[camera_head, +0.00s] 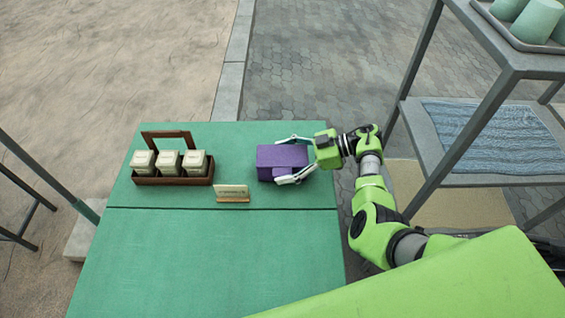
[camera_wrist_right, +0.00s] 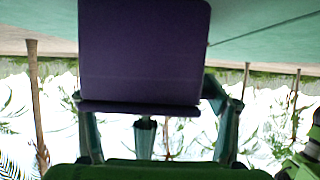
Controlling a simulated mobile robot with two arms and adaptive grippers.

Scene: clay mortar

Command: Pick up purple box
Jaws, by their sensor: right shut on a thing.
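The purple box (camera_head: 281,156) is at the back right of the green table (camera_head: 200,258) in the head view. My right gripper (camera_head: 290,160) reaches in from the right and is shut on the box, with one finger along its far side and one along its near side. In the right wrist view the box (camera_wrist_right: 145,55) fills the upper middle, between the fingers (camera_wrist_right: 155,105). I cannot tell for sure whether its underside touches the table. My left gripper is not in view.
A brown wooden carrier (camera_head: 173,180) with 3 pale boxes stands at the back left of the table. A small sign (camera_head: 232,193) stands nearer the middle. The table's front is clear. A grey shelf rack (camera_head: 420,135) with green cups stands to the right.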

